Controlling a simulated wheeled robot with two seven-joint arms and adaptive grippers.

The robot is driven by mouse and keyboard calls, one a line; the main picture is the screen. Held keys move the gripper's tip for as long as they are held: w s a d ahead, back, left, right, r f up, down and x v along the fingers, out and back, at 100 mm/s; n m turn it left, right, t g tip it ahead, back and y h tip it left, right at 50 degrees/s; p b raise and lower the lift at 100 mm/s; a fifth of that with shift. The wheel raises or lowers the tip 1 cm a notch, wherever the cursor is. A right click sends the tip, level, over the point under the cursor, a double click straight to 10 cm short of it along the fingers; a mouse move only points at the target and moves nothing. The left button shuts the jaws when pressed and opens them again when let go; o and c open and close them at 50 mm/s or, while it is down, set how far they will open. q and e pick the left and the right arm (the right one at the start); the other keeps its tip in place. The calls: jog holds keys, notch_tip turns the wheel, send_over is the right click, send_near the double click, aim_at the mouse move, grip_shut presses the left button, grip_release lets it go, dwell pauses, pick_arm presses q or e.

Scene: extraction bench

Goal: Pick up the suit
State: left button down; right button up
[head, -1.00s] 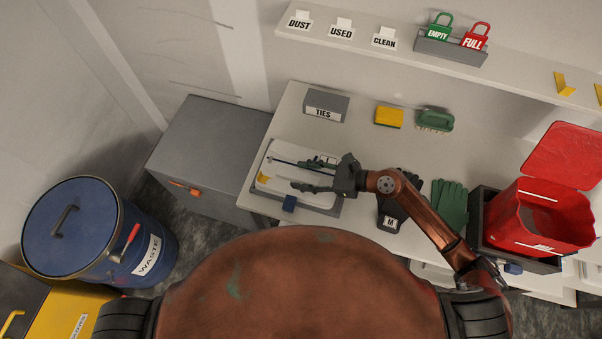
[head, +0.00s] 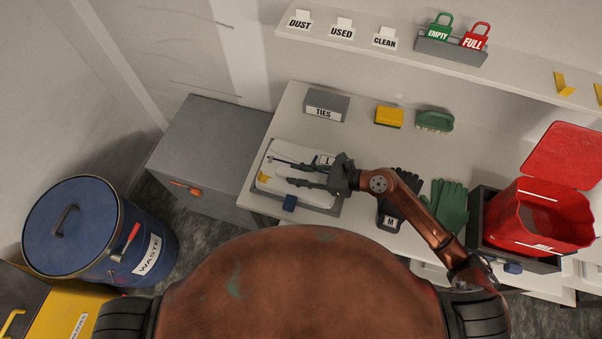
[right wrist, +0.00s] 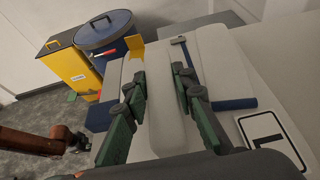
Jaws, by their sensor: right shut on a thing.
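The suit (head: 300,193) is a white folded bundle on a grey tray at the left end of the bench, with a yellow patch at its left. My right gripper (head: 287,171) is over it, its fingers pointing left. In the right wrist view, the green-padded fingers (right wrist: 160,75) are shut on a raised ridge of the white suit (right wrist: 166,108). A card marked L (right wrist: 272,144) lies beside the fingers. The suit still appears to rest on the tray.
A TIES box (head: 325,106), yellow sponge (head: 389,117) and green brush (head: 434,120) stand behind. Dark gloves (head: 398,200), green gloves (head: 447,204) and an open red bin (head: 540,225) are to the right. A grey cabinet (head: 210,150) and blue WASTE drum (head: 75,230) stand left.

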grip_shut()
jog(key=shift+r, duration=0.15)
jog(key=shift+r, duration=1.55)
jog(key=s+a+r+p, duration=0.3)
jog(key=s+a+r, duration=0.3)
jog(key=s+r, duration=0.3)
jog(key=s, duration=0.3)
jog(key=shift+s+r, duration=0.35)
jog(key=shift+p, duration=0.3)
